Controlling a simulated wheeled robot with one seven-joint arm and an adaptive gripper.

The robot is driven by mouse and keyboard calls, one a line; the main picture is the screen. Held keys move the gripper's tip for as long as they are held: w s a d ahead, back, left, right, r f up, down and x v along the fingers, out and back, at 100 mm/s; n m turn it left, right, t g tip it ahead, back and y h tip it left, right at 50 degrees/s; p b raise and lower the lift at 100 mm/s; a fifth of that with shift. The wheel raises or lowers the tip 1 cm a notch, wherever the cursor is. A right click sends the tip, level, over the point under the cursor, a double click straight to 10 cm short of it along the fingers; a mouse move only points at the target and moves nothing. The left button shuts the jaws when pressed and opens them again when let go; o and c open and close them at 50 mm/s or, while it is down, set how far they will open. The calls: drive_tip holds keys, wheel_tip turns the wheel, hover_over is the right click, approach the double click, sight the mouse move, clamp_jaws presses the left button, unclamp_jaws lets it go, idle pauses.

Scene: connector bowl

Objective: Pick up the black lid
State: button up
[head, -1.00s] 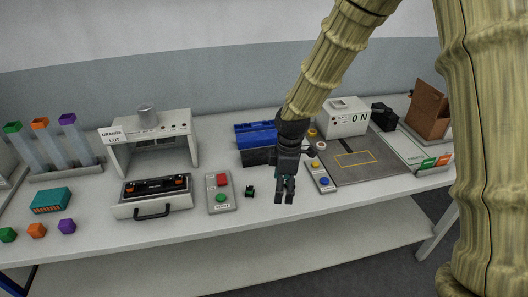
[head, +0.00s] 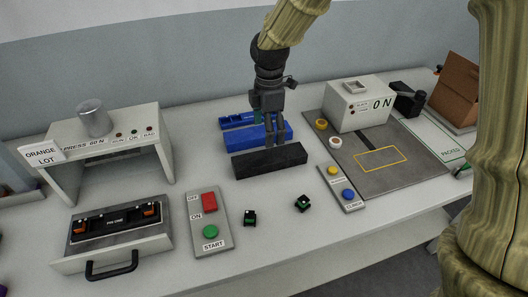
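The black lid (head: 270,161) shows in the head view as a long black block on the table, along the front of the blue box (head: 245,138). My gripper (head: 276,146) points down over the blue box, its fingertips close to the lid's back edge. Its two fingers look apart with a gap between them, and nothing shows held. I cannot tell whether the fingertips touch the box or the lid.
Two small black-green pieces (head: 303,203) (head: 250,217) lie in front of the lid. A button panel (head: 212,222) and a drawer with a handle (head: 115,235) are to the left. A grey mat (head: 395,160) and white machine (head: 358,105) are to the right.

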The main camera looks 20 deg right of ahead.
sight(270, 156)
drive_tip(key=shift+s+f, duration=0.25)
drive_tip(key=shift+f, duration=0.15)
drive_tip(key=shift+s+a+f, duration=0.1)
drive_tip(key=shift+s+f, duration=0.6)
drive_tip(key=shift+s, duration=0.1)
drive_tip(key=shift+s+f, duration=0.15)
drive_tip(key=shift+f, duration=0.15)
drive_tip(key=w+f, duration=0.2)
drive_tip(key=shift+f+p, duration=0.3)
drive_tip(key=shift+s+f, duration=0.25)
drive_tip(key=shift+s, duration=0.1)
drive_tip(key=shift+s+d+f+p, duration=0.15)
drive_tip(key=shift+f+p, duration=0.35)
drive_tip(key=shift+f, duration=1.45)
drive_tip(key=shift+s, duration=0.1)
